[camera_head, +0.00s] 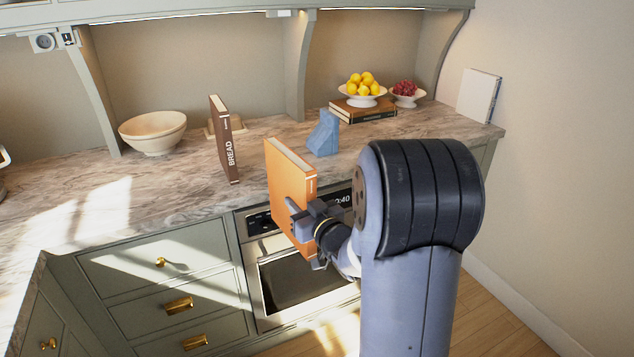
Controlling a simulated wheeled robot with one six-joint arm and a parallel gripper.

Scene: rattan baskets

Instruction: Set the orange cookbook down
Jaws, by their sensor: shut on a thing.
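The orange cookbook (283,180) is upright, with its orange cover facing left and its pale page edges on top. My gripper (303,222) is shut on its lower part. The book is in front of the counter's front edge, with the oven behind and below it in the picture. My arm comes in from the right and hides part of the counter and oven. The marble counter (190,205) runs behind the book. The far finger of my gripper is partly hidden by the book.
A brown "BREAD" book (224,140) stands upright on the counter, left of the orange one. A blue angular object (323,135) stands behind. A cream bowl (153,131), stacked books (362,111) under a fruit bowl, and a white book (479,96) stand farther back.

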